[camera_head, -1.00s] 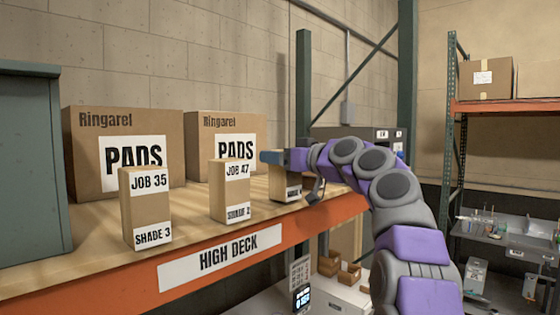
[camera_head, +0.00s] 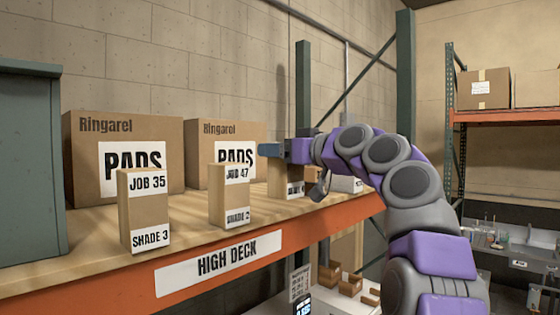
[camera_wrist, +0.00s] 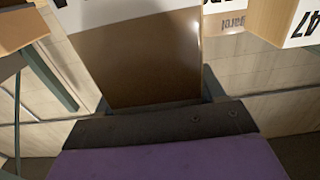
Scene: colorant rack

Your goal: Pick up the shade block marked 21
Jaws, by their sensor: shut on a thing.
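My gripper (camera_head: 290,158) is shut on a tan block (camera_head: 287,180) at the right part of the high deck. The block's upper front is hidden behind my gripper. Its low white label is too small to read, so I cannot tell whether it is marked 21. In the wrist view the held block (camera_wrist: 150,60) is a brown face with a white label at the top edge. Two other blocks stand upright on the deck: JOB 35, SHADE 3 (camera_head: 145,205) at left and JOB 47, SHADE 2 (camera_head: 225,198) in the middle.
Two Ringarel PADS cartons (camera_head: 85,165) stand behind the blocks. The orange-edged deck (camera_head: 140,290) bears a HIGH DECK sign. A green cabinet (camera_head: 30,180) is at left, and a green upright post (camera_head: 303,90) rises behind my gripper.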

